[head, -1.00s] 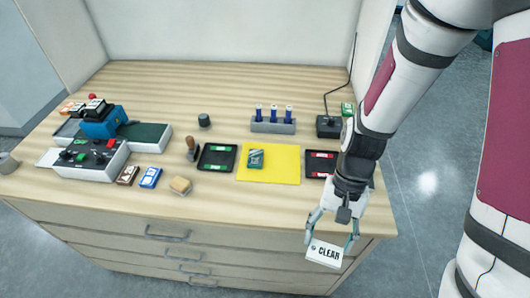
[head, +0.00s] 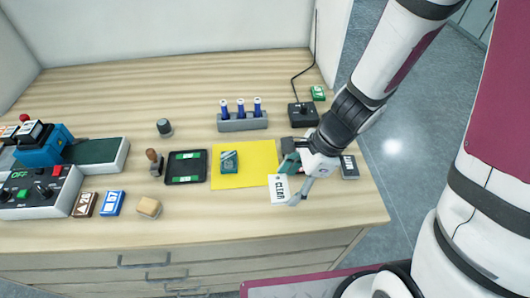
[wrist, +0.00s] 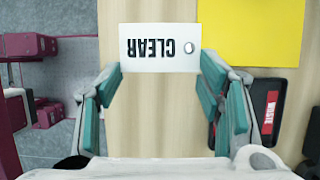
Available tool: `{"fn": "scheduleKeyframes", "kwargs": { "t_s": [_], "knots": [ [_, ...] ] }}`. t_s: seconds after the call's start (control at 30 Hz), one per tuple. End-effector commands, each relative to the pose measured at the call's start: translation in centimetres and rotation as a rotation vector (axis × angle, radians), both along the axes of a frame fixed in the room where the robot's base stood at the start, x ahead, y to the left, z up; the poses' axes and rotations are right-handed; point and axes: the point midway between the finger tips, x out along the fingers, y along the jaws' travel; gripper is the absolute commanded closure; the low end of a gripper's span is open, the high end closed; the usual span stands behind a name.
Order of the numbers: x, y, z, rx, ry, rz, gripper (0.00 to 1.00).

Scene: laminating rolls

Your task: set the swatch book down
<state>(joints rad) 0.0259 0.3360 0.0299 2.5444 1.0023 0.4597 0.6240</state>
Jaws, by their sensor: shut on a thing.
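The white swatch book marked CLEAR (head: 283,190) is held in my gripper (head: 292,188), near the lower right corner of the yellow mat (head: 260,182). In the wrist view the book (wrist: 158,48) lies flat between the fingertips of my gripper (wrist: 158,75), its lettering upside down and a round hole near one end. The yellow mat also shows at the upper right there (wrist: 250,35). Whether the book touches the wooden tabletop is unclear. A small green packet (head: 229,162) lies on the mat.
A black tray with a red WASTE label (wrist: 268,112) is right of my gripper, largely hidden in the head view. A dark labelled block (head: 349,167) is beyond it. Front wood (head: 215,215) is bare.

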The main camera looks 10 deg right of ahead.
Motion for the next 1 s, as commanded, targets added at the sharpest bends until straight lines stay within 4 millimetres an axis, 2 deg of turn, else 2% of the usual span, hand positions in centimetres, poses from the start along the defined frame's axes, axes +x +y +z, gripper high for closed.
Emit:
{"fn": "scheduleKeyframes", "kwargs": {
  "t_s": [0.27,0.5,0.6,0.87,1.0],
  "knots": [
    [4.6,1.2,-0.4,0.0,-0.001,0.004,0.66],
    [9.7,2.5,-0.9,0.0,-0.001,0.004,0.66],
    [11.2,2.9,-1.1,-0.001,0.0,0.003,0.66],
    [13.2,3.4,-1.4,-0.001,0.0,0.004,0.66],
    [12.8,3.3,-3.6,0.0,0.005,0.001,0.66]
  ]
}}
